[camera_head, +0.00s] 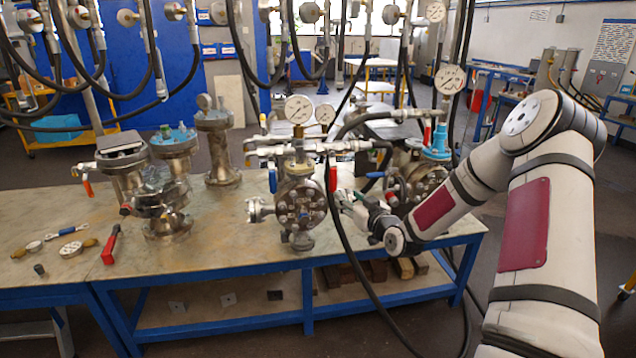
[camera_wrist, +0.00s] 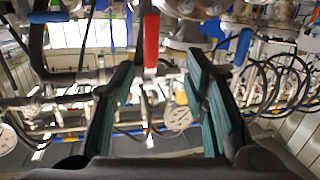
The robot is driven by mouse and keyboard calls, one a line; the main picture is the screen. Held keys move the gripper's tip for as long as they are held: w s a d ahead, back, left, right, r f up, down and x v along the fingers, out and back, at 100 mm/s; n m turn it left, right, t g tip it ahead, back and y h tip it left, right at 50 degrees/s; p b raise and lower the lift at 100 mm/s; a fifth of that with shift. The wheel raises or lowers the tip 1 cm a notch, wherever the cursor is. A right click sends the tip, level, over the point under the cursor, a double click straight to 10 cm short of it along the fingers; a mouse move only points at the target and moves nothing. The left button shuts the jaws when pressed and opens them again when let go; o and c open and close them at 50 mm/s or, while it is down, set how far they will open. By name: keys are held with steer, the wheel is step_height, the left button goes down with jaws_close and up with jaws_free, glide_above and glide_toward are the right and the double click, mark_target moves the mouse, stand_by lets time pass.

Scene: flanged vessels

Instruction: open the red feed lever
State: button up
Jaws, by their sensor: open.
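The red feed lever (camera_head: 333,178) hangs down at the right side of the middle flanged vessel (camera_head: 300,205). In the wrist view the red lever (camera_wrist: 151,40) shows upright between my finger lines, toward the top. My gripper (camera_head: 352,200) is just right of the lever in the head view. In the wrist view my gripper (camera_wrist: 160,85) has its green-padded fingers spread wide with nothing held between them. The lever appears beyond the fingertips, and I see no contact.
A blue lever (camera_head: 272,180) hangs on the same vessel's left side; it shows in the wrist view (camera_wrist: 243,47). A black hose (camera_head: 345,250) passes close in front of the vessel. Another vessel (camera_head: 415,180) stands right behind my gripper. The bench (camera_head: 230,255) has several gauges and vessels at left.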

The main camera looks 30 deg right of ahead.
mark_target(335, 181)
steer(key=shift+m+t+h, duration=0.3)
steer(key=shift+m+t, duration=0.1)
steer(key=shift+t, duration=0.2)
steer(key=w, duration=0.4)
steer(key=w+d, duration=0.1)
steer(key=w, duration=0.4)
steer(key=w+d, duration=0.1)
steer(key=w, duration=0.3)
steer(key=shift+w+f+b, duration=0.3)
steer(key=shift+w+b, duration=0.05)
steer(key=shift+w, duration=0.05)
jaws_close()
